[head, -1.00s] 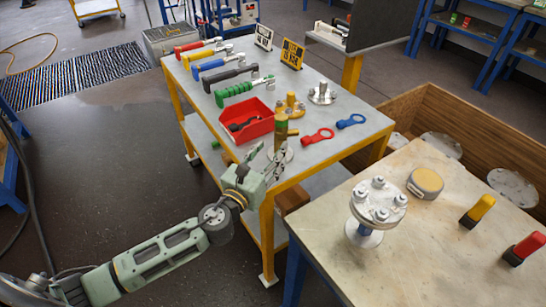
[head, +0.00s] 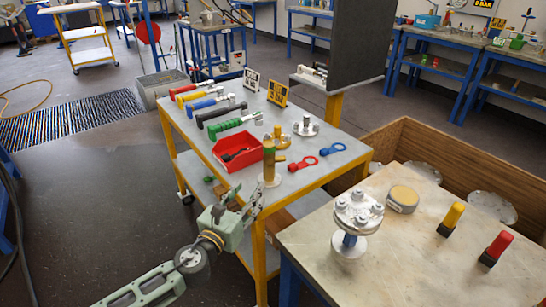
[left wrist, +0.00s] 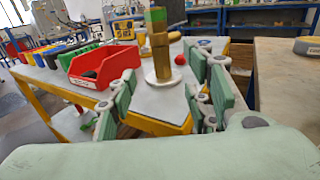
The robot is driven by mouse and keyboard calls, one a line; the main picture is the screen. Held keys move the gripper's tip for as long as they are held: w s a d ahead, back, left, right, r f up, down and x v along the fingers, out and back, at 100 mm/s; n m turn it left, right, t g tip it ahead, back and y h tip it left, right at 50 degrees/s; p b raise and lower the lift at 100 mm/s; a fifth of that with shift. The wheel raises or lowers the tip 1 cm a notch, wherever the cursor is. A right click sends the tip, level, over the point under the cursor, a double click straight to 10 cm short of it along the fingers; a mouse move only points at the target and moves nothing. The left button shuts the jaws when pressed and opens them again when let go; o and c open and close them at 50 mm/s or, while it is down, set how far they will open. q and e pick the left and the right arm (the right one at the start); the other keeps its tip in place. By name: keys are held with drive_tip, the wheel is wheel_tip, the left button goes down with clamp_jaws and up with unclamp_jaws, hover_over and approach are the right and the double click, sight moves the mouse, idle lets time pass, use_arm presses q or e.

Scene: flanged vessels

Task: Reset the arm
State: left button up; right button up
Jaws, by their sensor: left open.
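My left arm comes in from the lower left in the head view. Its left gripper (head: 244,204) is open and empty at the near edge of the yellow-framed cart (head: 330,165). In the left wrist view the open fingers (left wrist: 165,98) stand apart on either side of a gold and green post on a round base (left wrist: 160,60). The same post (head: 269,160) stands upright on the cart in the head view, just beyond the gripper. I cannot tell whether the fingers touch anything. My right gripper is not in view.
The cart holds a red bin (head: 238,152), several coloured torque wrenches (head: 222,126), a red ring tool (head: 301,164) and a blue one (head: 333,149). A bench (head: 400,260) at the right bears a flanged vessel (head: 356,215). Open floor (head: 85,200) lies left.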

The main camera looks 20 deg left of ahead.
use_arm(q)
drive_tip(key=s+a+f+n+g+y, duration=0.1)
drive_tip(key=s+f+n+g+y, duration=0.2)
drive_tip(key=s+f+n, duration=0.55)
drive_tip(key=s+a+f+n+g+y, duration=0.1)
drive_tip(key=s+a+n+g+y, duration=0.3)
drive_tip(key=n, duration=1)
drive_tip(key=s+d+f+n+g+h, duration=0.2)
drive_tip(key=s+d+f+n+g, duration=0.15)
drive_tip(key=s+n, duration=0.55)
drive_tip(key=s+d+f+n+g+h, duration=0.2)
drive_tip(key=s+d+n+g, duration=0.25)
drive_tip(key=s, duration=0.95)
wheel_tip(320, 180, down, 26)
drive_tip(key=s+p, duration=0.2)
drive_tip(key=s+a+f+g, duration=0.1)
drive_tip(key=s+a+f, duration=0.2)
drive_tip(key=s+f, duration=1)
drive_tip(key=s, duration=0.3)
drive_tip(key=shift+a+f+g+p, duration=0.35)
drive_tip(key=shift+a+f+g, duration=0.05)
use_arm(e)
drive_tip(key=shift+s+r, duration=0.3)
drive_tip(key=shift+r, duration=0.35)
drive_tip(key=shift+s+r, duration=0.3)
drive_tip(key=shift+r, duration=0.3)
